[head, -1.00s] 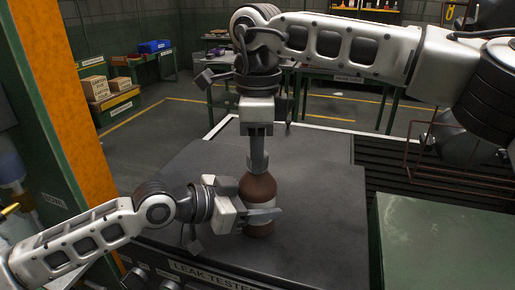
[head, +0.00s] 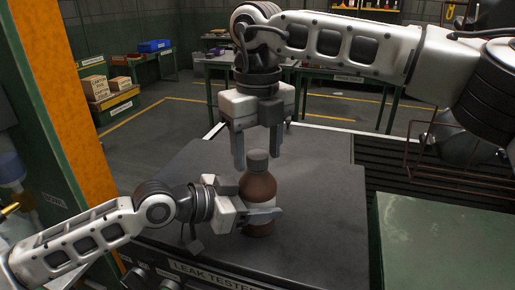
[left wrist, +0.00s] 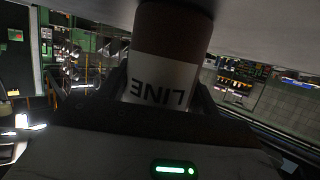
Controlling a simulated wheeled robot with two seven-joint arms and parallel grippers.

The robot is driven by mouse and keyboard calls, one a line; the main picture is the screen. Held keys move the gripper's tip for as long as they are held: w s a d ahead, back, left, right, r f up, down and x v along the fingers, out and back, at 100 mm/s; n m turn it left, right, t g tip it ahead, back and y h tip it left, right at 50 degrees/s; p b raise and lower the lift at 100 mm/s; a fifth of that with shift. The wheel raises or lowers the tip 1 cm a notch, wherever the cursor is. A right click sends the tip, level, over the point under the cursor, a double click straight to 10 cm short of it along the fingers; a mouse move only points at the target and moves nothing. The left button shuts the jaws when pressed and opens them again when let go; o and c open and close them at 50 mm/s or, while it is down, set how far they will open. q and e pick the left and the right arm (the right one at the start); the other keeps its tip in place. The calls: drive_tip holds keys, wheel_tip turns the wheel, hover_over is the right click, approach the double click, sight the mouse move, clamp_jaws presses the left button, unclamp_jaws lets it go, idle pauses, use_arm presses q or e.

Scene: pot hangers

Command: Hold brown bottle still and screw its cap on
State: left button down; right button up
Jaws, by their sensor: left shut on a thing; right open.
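The brown bottle (head: 258,187) stands upright on the dark leak tester table top (head: 320,185). Its grey cap (head: 258,160) sits on the bottle's neck. My left gripper (head: 262,217) is shut around the bottle's lower body from the left. The left wrist view shows the bottle's white label (left wrist: 158,82) between the fingers. My right gripper (head: 258,158) points straight down above the bottle. Its fingers are spread apart on both sides of the cap, near its height, and hold nothing. The cap's threads are hidden.
A green surface (head: 445,240) lies at the right, next to dark ribbed slats. An orange post (head: 50,100) stands at the left. The table top right of the bottle is clear. Shelves with boxes (head: 97,88) stand far behind.

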wheel_tip(320, 180, up, 4)
drive_tip(key=shift+r, duration=0.15)
drive_tip(key=shift+c, duration=0.3)
drive_tip(key=r+n, duration=0.1)
drive_tip(key=n, duration=0.2)
drive_tip(key=shift+r+n, duration=0.3)
drive_tip(key=shift+r, duration=0.05)
drive_tip(key=r+n, duration=0.1)
drive_tip(key=n, duration=0.3)
drive_tip(key=shift+r, duration=0.4)
drive_tip(key=shift+f, duration=0.1)
drive_tip(key=shift+f, duration=3.95)
drive_tip(key=shift+c, duration=0.3)
